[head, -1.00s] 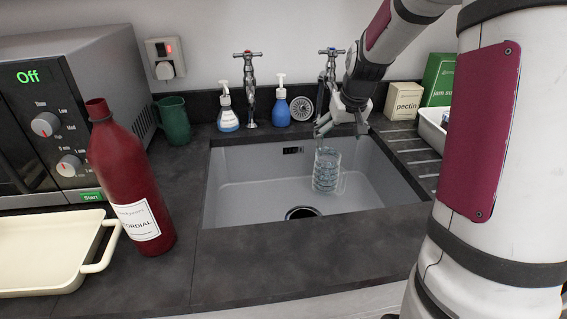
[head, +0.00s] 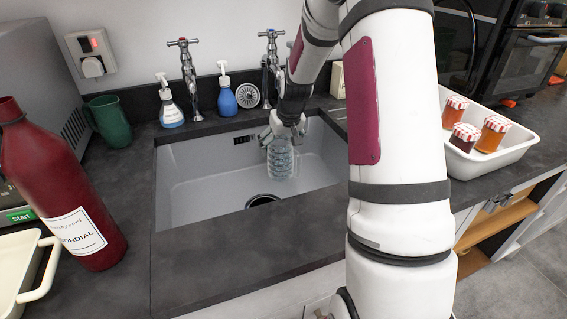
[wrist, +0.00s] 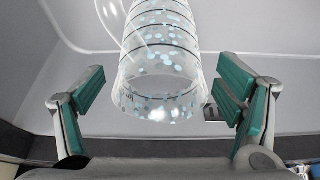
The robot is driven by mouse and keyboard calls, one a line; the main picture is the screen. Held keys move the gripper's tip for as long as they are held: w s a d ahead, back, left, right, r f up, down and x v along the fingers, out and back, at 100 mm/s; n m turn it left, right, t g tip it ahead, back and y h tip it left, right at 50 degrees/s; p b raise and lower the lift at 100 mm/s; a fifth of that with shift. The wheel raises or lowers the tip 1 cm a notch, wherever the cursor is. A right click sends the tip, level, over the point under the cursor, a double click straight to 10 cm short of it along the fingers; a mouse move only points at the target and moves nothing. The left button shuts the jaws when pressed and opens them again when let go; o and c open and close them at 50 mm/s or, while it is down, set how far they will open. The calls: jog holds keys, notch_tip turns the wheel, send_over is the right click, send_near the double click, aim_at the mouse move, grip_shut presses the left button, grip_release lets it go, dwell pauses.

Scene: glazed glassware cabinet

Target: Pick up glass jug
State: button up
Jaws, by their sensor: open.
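The glass jug (head: 281,160) is clear, with ring lines around it, and stands in the right part of the sink (head: 215,190). In the wrist view the jug (wrist: 160,60) shows dark rings and pale blue spots, with its curved handle at upper left. My gripper (head: 283,134) is at the jug's top, pointing down into the sink. In the wrist view its green-padded fingers (wrist: 168,88) are spread wide, one on each side of the jug, with gaps to the glass. Nothing is held. The exact depth of the fingers along the jug is hard to tell.
Two taps (head: 187,75) and blue (head: 227,98) and white-blue (head: 170,110) pump bottles stand behind the sink. A red cordial bottle (head: 60,190) and green mug (head: 108,122) are at left. A white tray (head: 490,165) with jam jars is at right. The front counter strip is clear.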

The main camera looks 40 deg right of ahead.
jog(key=x, duration=0.4)
jog(key=shift+s+a+f, duration=0.1)
jog(key=shift+s, duration=0.2)
jog(key=shift+c, duration=0.3)
jog(key=c, duration=1.5)
jog(key=shift+r, duration=0.25)
jog(key=shift+r, duration=1.65)
jog(key=shift+s+a+r+p, duration=0.3)
jog(key=shift+s+a, duration=0.3)
jog(key=shift+s, duration=1.95)
jog(key=shift+s+a+r+p, duration=0.15)
jog(key=shift+s+a+p, duration=0.4)
jog(key=shift+s, duration=2)
jog(key=shift+s+a+r+p, duration=0.25)
jog(key=shift+s+a, duration=0.45)
jog(key=shift+s, duration=1.85)
